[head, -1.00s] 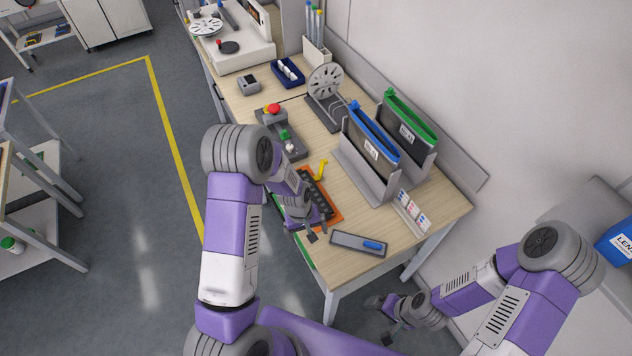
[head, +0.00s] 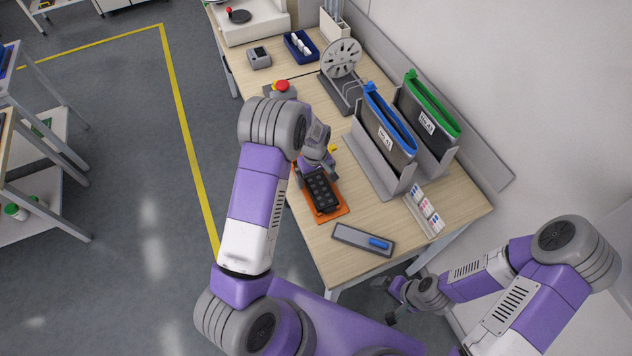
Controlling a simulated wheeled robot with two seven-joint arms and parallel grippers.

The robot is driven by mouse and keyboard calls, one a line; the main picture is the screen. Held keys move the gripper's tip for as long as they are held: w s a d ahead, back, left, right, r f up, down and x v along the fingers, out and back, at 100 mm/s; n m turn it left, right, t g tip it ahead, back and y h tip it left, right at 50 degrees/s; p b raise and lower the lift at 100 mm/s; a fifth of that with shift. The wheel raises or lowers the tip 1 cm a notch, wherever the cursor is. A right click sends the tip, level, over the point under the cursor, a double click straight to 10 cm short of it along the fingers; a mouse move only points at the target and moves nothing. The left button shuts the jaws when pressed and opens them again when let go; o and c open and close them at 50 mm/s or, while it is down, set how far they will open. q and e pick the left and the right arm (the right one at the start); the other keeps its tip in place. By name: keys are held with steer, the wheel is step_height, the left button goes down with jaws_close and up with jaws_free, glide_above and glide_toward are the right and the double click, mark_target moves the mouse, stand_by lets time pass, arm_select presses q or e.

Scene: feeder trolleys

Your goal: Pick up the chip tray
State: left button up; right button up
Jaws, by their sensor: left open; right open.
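The chip tray (head: 322,194) is a black tray with rows of pockets. It lies on an orange mat (head: 341,211) near the left edge of the wooden table. My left gripper (head: 318,175) is open over the far end of the tray, with its fingers toward the tray's two sides. I cannot tell whether they touch it. The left wrist hides part of the tray's far end. My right gripper (head: 386,301) is open and empty, low beside the table's front end and away from the tray.
A grey plate with a blue tool (head: 362,239) lies in front of the mat. Grey holders with a blue-topped bag (head: 388,128) and a green-topped bag (head: 428,115) stand to the right. A red-button box (head: 281,88) and a reel (head: 341,60) stand farther back.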

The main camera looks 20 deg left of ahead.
arm_select(q)
steer(key=shift+f, duration=0.15)
steer(key=c, duration=1.1)
steer(key=shift+c, duration=0.3)
